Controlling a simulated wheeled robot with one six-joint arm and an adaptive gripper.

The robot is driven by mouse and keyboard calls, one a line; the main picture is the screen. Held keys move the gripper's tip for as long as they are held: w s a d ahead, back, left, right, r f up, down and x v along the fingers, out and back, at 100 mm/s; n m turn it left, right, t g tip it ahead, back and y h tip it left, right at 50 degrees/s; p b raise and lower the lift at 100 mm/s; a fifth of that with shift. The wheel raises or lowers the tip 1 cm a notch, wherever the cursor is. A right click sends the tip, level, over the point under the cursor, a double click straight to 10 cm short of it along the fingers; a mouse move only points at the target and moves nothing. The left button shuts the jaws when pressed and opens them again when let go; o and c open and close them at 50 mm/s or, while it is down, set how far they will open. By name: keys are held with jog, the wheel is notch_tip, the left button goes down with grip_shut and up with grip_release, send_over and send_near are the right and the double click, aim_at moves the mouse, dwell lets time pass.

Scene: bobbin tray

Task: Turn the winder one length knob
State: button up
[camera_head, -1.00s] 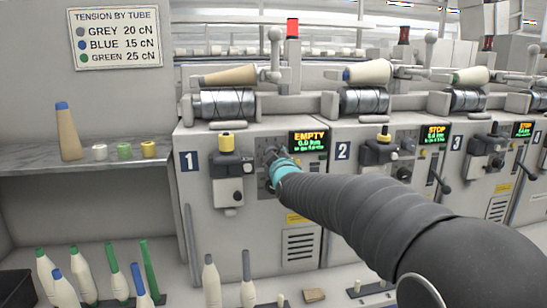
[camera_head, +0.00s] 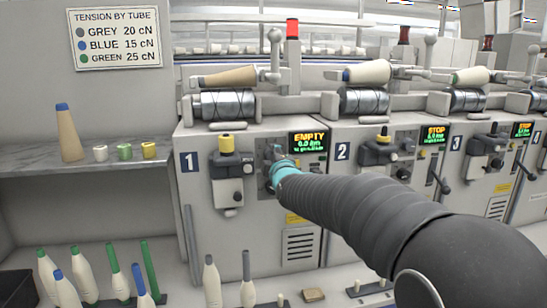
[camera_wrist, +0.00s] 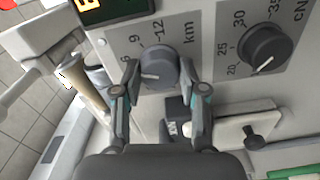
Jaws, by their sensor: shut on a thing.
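The length knob (camera_wrist: 158,66) is a grey dial marked in km, with 9 and 12 beside it, on the front panel of winder one (camera_head: 258,208). In the wrist view my gripper (camera_wrist: 160,75) has one finger on each side of this knob and is shut on it. In the head view my gripper (camera_head: 273,160) is at winder one's panel, left of and below the display (camera_head: 308,142), which reads EMPTY and 0.0 km. My arm and gripper hide the knob there. I cannot tell the knob's exact setting.
A dark cN knob (camera_wrist: 268,48) sits to the right of the gripper in the wrist view. A yellow-topped unit (camera_head: 227,165) is left of the gripper. Winder two (camera_head: 355,205) stands to the right. A shelf (camera_head: 95,180) with a cone and small bobbins is at left.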

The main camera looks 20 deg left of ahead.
dwell(0.4)
jog(key=o, duration=1.1)
jog(key=shift+a, duration=0.1)
jog(key=shift+o, duration=0.2)
jog(key=v, duration=1.2)
jog(key=shift+s, duration=0.1)
